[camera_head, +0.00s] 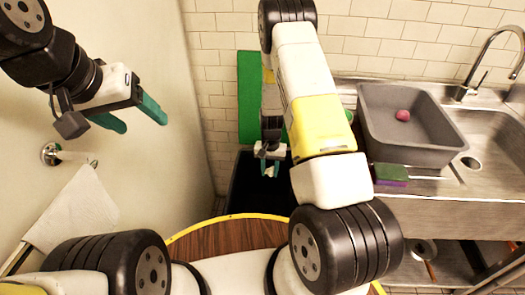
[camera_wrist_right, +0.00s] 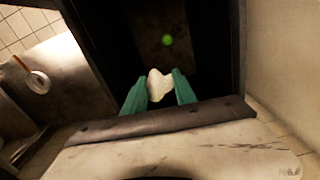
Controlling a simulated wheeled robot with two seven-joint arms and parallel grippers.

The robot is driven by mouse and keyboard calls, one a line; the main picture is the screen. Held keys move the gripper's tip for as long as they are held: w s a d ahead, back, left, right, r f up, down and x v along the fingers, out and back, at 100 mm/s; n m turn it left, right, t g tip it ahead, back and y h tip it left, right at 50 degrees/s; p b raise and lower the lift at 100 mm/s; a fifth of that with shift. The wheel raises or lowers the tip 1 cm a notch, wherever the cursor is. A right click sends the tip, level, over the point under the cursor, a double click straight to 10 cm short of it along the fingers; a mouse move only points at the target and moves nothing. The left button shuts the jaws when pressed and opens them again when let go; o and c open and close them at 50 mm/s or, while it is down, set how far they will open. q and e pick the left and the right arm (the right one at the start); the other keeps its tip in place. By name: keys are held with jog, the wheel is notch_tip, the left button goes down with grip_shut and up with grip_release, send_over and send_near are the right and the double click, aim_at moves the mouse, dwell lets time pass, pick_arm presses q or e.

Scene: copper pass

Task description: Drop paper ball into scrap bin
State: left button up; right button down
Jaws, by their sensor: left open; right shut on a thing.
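The white crumpled paper ball (camera_wrist_right: 159,86) is between the green fingertips of my right gripper (camera_wrist_right: 160,93), which is shut on it. In the head view the paper ball (camera_head: 270,170) shows small below my right gripper (camera_head: 270,154). The dark scrap bin (camera_head: 257,195) stands on the floor against the wall, and my right gripper is over its opening. In the right wrist view the bin's dark inside (camera_wrist_right: 205,60) lies behind the ball, with a small green round thing (camera_wrist_right: 167,40) in it. My left gripper (camera_head: 135,117) is open and empty, well left of the bin.
A metal sink counter (camera_head: 450,205) stands at the right, with a grey tub (camera_head: 400,150) holding a reddish round thing (camera_head: 403,115). A green and purple sponge (camera_head: 391,175) lies at the counter's edge. A white cloth (camera_head: 75,212) hangs on the left wall.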

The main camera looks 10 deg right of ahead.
aim_at(270, 169)
jog(key=c, duration=0.9)
grip_release()
notch_tip(270, 169, up, 8)
jog(key=shift+f, duration=0.1)
